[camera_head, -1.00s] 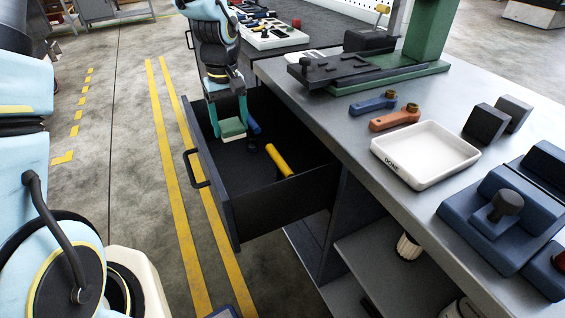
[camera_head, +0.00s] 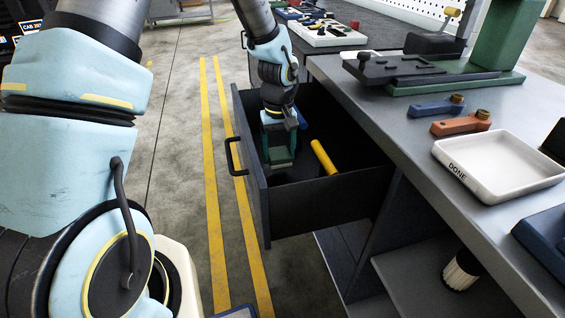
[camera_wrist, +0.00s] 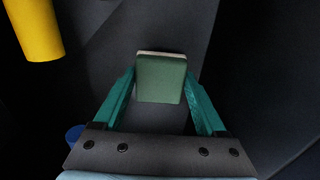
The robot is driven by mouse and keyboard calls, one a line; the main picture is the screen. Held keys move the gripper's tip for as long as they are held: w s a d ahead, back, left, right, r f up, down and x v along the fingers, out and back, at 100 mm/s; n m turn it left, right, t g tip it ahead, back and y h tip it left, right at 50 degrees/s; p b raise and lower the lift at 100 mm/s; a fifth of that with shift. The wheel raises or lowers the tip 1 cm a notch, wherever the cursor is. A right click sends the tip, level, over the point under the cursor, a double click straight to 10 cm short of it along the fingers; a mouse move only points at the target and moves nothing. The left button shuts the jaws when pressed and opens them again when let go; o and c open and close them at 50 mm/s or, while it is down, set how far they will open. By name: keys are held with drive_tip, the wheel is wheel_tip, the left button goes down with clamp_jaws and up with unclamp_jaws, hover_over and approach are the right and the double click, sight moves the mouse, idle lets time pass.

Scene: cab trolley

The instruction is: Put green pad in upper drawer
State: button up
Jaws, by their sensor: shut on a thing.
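The green pad (camera_wrist: 161,78) is a small block with a pale edge, held between the two teal fingers of my gripper (camera_wrist: 160,85) in the wrist view. In the head view my gripper (camera_head: 279,150) reaches down inside the open upper drawer (camera_head: 325,202), near its front panel. The pad is hard to make out there, mostly hidden by the gripper and drawer. The drawer is dark, pulled out from the bench, with a black handle (camera_head: 233,157) on its front. I cannot tell whether the pad touches the drawer floor.
A yellow-handled tool (camera_head: 323,157) lies in the drawer beside my gripper; it also shows in the wrist view (camera_wrist: 35,28). A blue handle (camera_head: 302,121) lies behind. The bench top holds a white DONE tray (camera_head: 497,165), blue and orange tools, and a green stand.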

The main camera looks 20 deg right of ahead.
sight(279, 163)
drive_tip(key=shift+f, duration=1.85)
drive_tip(key=shift+f, duration=0.2)
drive_tip(key=o, duration=1.5)
drive_tip(key=shift+c, duration=0.2)
drive_tip(key=shift+r, duration=0.15)
wheel_tip(279, 163, up, 12)
drive_tip(key=shift+r, duration=0.1)
